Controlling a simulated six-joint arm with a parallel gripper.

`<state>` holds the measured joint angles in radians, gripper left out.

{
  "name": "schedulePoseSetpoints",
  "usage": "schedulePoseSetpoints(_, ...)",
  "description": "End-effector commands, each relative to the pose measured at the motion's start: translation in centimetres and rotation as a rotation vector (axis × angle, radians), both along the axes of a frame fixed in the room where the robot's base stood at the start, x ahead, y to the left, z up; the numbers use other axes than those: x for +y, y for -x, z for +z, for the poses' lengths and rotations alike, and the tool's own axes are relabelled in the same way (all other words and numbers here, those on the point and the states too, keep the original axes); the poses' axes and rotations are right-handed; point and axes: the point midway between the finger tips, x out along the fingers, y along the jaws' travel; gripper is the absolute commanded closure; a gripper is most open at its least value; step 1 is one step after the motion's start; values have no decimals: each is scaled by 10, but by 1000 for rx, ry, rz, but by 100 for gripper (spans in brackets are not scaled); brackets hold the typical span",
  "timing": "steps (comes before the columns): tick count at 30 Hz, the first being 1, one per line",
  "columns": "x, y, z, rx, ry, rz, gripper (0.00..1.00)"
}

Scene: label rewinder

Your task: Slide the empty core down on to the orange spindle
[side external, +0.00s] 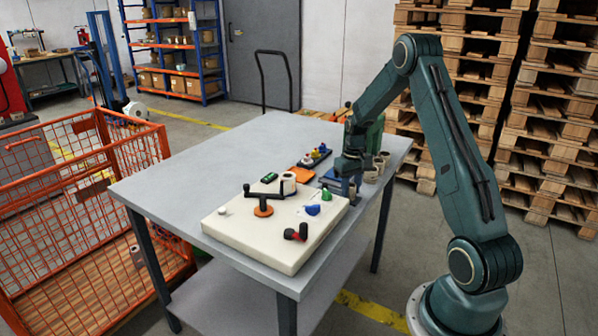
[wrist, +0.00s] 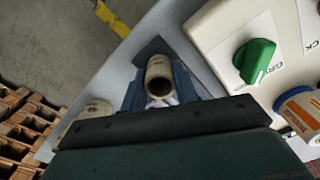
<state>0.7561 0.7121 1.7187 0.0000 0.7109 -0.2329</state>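The orange spindle (side external: 263,210) stands on the cream board, with a black crank arm (side external: 265,189) above it. It is out of the wrist view. My gripper (side external: 350,190) is low at the right edge of the board, away from the spindle. In the wrist view an empty tan core (wrist: 158,70) stands between the two fingers of my gripper (wrist: 160,82), its open end facing the camera. The fingers are close on both sides of it; I cannot tell whether they press on it.
A green knob (wrist: 255,58) shows in the wrist view.

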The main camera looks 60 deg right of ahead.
Motion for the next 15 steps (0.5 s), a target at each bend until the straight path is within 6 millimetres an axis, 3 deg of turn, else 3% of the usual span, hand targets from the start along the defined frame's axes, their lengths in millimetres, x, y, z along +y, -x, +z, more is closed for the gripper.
schedulePoseSetpoints(15, 0, 0, 17, -2, 1, 0, 81)
